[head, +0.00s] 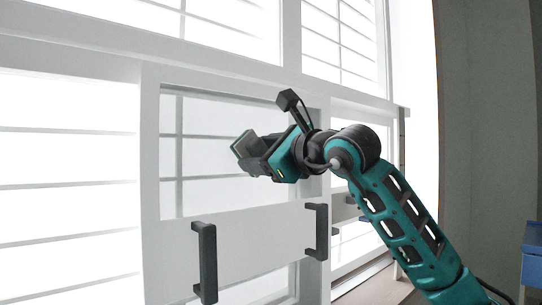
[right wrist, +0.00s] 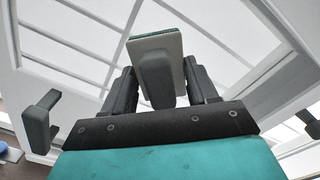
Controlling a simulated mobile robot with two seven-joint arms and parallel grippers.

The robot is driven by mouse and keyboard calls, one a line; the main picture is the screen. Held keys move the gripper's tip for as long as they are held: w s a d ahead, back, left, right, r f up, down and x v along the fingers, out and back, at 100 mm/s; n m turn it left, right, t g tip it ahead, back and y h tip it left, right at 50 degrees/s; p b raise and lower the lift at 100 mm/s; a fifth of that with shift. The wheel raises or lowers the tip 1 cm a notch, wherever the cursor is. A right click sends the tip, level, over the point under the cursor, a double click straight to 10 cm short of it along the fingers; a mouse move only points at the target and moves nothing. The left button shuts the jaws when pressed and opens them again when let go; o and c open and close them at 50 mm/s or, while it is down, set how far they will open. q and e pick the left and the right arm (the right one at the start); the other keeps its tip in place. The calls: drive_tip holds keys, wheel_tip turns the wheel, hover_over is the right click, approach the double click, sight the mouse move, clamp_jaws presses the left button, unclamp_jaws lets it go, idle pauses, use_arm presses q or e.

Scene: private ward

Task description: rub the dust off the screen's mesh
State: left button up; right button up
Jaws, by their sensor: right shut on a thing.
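The screen's mesh (head: 210,185) is a pale, see-through panel in a white frame (head: 150,170), with window bars showing behind it. No dust can be made out on it. My right gripper (head: 258,160) is in front of the upper right part of the mesh, shut on a scrubbing pad (head: 243,144) with a pale plate and a green edge. In the right wrist view, the pad (right wrist: 174,40) sits beyond the fingers (right wrist: 160,88), its dark grip between them. Whether the pad touches the mesh, I cannot tell. My left gripper is not in view.
Two dark handles stand out from the lower frame, one at left (head: 206,262) and one at right (head: 318,232), below my right gripper. Bright windows surround the screen. A grey curtain (head: 482,130) and a blue piece of furniture (head: 534,255) are at the right.

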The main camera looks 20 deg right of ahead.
sight(227, 152)
drive_tip(key=shift+s+a+b, duration=0.1)
drive_tip(key=shift+s+a, duration=0.15)
drive_tip(key=shift+a, duration=0.45)
drive_tip(key=shift+s+a+b, duration=0.15)
drive_tip(key=shift+s+a, duration=0.1)
drive_tip(key=shift+a, duration=0.5)
drive_tip(key=shift+s+a+b, duration=0.1)
drive_tip(key=shift+s+a, duration=0.15)
drive_tip(key=shift+a, duration=0.45)
drive_tip(key=shift+a+r, duration=0.1)
drive_tip(key=shift+w+d, duration=0.4)
drive_tip(key=shift+d, duration=0.8)
drive_tip(key=shift+w+d, duration=0.45)
drive_tip(key=shift+d, duration=0.7)
drive_tip(key=shift+w+d, duration=0.4)
drive_tip(key=shift+d, duration=0.8)
drive_tip(key=shift+s+a, duration=0.3)
drive_tip(key=shift+a, duration=0.5)
drive_tip(key=shift+s+a+b, duration=0.15)
drive_tip(key=shift+s+a, duration=0.15)
drive_tip(key=shift+a, duration=0.65)
drive_tip(key=shift+s+a+b, duration=0.15)
drive_tip(key=shift+s+a, duration=0.15)
drive_tip(key=shift+a, duration=0.6)
drive_tip(key=shift+s+a+b, duration=0.15)
drive_tip(key=shift+s+a, duration=0.15)
drive_tip(key=shift+a, duration=0.65)
